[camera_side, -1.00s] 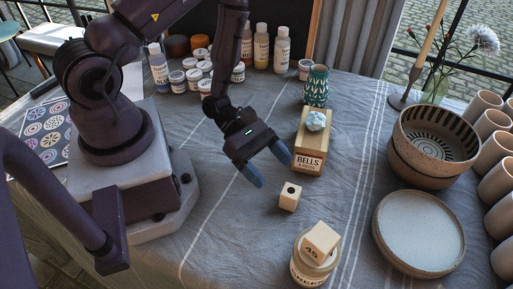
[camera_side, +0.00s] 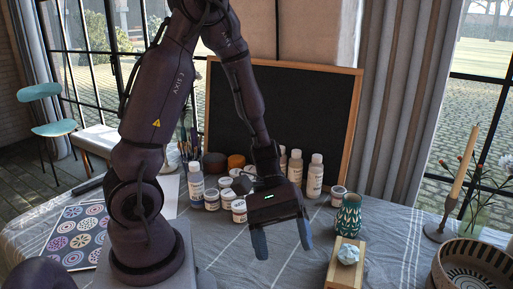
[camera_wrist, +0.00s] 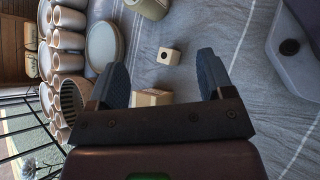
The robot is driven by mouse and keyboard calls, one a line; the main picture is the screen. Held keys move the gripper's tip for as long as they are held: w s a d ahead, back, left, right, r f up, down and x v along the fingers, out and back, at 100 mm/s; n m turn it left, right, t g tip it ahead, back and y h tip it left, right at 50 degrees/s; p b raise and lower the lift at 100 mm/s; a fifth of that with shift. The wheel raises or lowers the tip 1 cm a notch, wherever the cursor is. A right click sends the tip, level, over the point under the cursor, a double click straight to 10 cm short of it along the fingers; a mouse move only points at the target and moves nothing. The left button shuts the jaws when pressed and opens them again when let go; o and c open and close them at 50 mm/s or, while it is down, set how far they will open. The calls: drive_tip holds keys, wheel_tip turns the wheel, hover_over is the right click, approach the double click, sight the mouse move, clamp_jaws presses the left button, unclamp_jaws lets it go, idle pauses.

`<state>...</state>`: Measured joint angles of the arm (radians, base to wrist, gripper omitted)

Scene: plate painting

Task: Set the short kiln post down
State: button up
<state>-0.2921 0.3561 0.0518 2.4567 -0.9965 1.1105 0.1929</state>
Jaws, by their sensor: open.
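The short kiln post, a small cream cube with a dark hole, stands on the grey cloth in the wrist view (camera_wrist: 168,56). It is outside the side view. My gripper (camera_side: 282,240) is open and empty above the cloth, left of a wooden box (camera_side: 338,273) with a pale blue lump (camera_side: 348,254) on top. In the wrist view my gripper (camera_wrist: 162,66) has its blue fingers spread wide, and the post appears between and beyond them, not touching either finger. Part of the wooden box (camera_wrist: 151,98) also shows between the fingers.
A teal patterned vase (camera_side: 348,216) stands behind the box. Paint jars and bottles (camera_side: 315,177) line the back before a blackboard (camera_side: 300,110). A candle holder (camera_side: 440,232) and bowl (camera_side: 470,268) are at right. A plate (camera_wrist: 103,45) and cups (camera_wrist: 67,62) show in the wrist view.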

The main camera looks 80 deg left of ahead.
drive_tip(key=s+a+r+m+t+y, duration=0.1)
drive_tip(key=a+r+m+t+y, duration=0.1)
drive_tip(key=r+m+y, duration=0.3)
drive_tip(key=s+a+r+m+t+y, duration=0.2)
drive_tip(key=a+r+m+t+y, duration=0.1)
drive_tip(key=r, duration=0.8)
drive_tip(key=m+t+y, duration=0.1)
drive_tip(key=m+y, duration=0.1)
drive_tip(key=m, duration=0.1)
drive_tip(key=shift+s+a+r+y, duration=0.15)
drive_tip(key=shift+s+r+y, duration=0.1)
drive_tip(key=shift+y, duration=0.15)
